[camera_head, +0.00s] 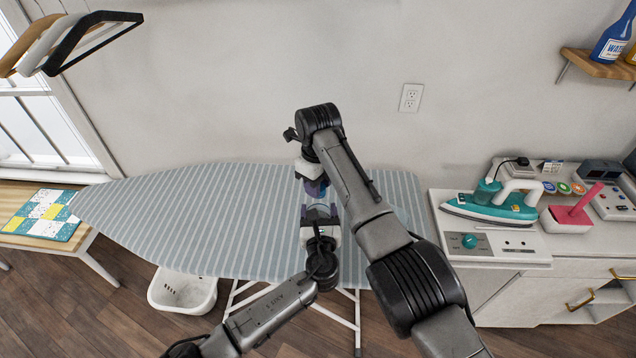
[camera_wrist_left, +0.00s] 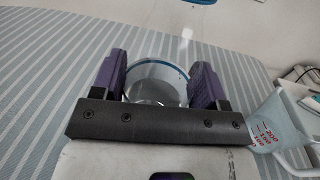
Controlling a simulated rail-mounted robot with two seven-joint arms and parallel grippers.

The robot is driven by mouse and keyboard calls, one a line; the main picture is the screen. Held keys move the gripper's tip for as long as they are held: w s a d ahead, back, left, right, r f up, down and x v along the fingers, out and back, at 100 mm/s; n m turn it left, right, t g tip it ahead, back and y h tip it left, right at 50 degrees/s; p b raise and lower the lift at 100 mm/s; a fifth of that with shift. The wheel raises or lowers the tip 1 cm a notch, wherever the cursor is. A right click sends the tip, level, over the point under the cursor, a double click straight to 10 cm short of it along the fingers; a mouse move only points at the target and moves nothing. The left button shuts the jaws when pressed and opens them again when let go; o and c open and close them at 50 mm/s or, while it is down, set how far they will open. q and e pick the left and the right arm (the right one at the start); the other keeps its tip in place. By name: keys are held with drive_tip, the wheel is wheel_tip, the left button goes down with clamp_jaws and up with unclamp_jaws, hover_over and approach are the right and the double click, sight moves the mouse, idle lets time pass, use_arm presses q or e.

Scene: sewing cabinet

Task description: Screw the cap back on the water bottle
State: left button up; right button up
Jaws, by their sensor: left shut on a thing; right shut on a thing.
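My left gripper (camera_head: 320,212) reaches in from the front over the ironing board. In the left wrist view its purple fingers (camera_wrist_left: 160,82) are shut on a clear round-walled thing with a blue rim (camera_wrist_left: 157,68), which looks like the water bottle. My right gripper (camera_head: 314,187) points down from above, just beyond and above the left one. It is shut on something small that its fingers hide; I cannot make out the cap. Whether cap and bottle touch cannot be told.
The striped ironing board (camera_head: 200,225) is mostly bare. A clear measuring cup (camera_wrist_left: 272,125) shows in the left wrist view. A white basket (camera_head: 183,292) sits on the floor.

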drive_tip(key=m, duration=0.3)
drive_tip(key=shift+d+m, duration=0.1)
drive_tip(key=shift+m, duration=0.2)
drive_tip(key=o, duration=0.9)
drive_tip(key=shift+r, duration=0.15)
drive_tip(key=shift+r, duration=2.15)
drive_tip(key=shift+c, duration=0.4)
